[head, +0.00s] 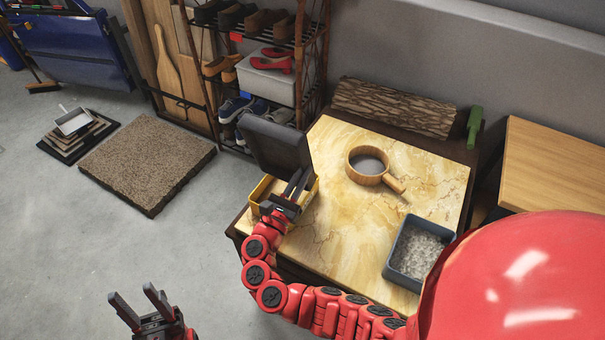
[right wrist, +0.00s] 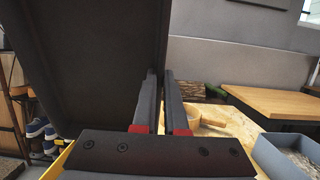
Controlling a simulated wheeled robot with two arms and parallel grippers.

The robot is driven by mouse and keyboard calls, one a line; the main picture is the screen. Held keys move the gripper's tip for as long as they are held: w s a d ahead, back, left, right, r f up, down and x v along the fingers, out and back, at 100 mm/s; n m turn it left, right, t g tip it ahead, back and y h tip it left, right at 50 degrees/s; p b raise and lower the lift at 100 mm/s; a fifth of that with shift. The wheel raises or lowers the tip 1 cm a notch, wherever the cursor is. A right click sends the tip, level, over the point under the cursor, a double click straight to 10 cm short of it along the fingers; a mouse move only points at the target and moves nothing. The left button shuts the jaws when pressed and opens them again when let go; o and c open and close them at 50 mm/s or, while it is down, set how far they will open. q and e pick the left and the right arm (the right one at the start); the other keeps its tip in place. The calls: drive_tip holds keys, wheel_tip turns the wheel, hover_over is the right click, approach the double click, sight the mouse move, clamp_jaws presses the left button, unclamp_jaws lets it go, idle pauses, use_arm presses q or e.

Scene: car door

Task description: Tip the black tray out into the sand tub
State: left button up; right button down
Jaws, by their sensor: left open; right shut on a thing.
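The black tray (head: 275,143) is tipped up steeply, nearly on edge, above a yellow tub (head: 257,190) at the table's left corner. My right gripper (head: 297,185) is shut on the tray's edge. In the right wrist view the tray (right wrist: 90,60) fills the left side, beside the fingers (right wrist: 165,105) of my right gripper. The yellow tub has a tan inside, mostly hidden by the tray and gripper; I cannot tell whether that is sand. No load shows on the visible tray face. My left gripper (head: 140,305) is open and empty, low over the floor.
A wooden pan (head: 368,165) and a blue-grey tub (head: 417,252) of pale grainy stuff stand on the marble-patterned table (head: 345,225). A log (head: 395,108) lies behind. A shoe rack (head: 265,60) stands close behind the tray. The table's middle is clear.

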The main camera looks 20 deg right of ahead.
sight(301, 164)
drive_tip(key=shift+r, duration=0.15)
wheel_tip(301, 164, up, 5)
drive_tip(key=p, duration=0.5)
idle(0.3)
drive_tip(key=g+y+p, duration=0.1)
drive_tip(key=p, duration=0.5)
drive_tip(key=r+g+y+p, duration=0.1)
drive_tip(key=y+p, duration=0.1)
drive_tip(key=p, duration=0.4)
drive_tip(key=g+y+p, duration=0.2)
drive_tip(key=p, duration=0.4)
drive_tip(key=shift+r+p, duration=0.3)
drive_tip(key=shift+f, duration=0.1)
drive_tip(key=shift+f+g+y, duration=0.15)
drive_tip(key=shift+g+y, duration=0.15)
drive_tip(key=shift+y, duration=0.1)
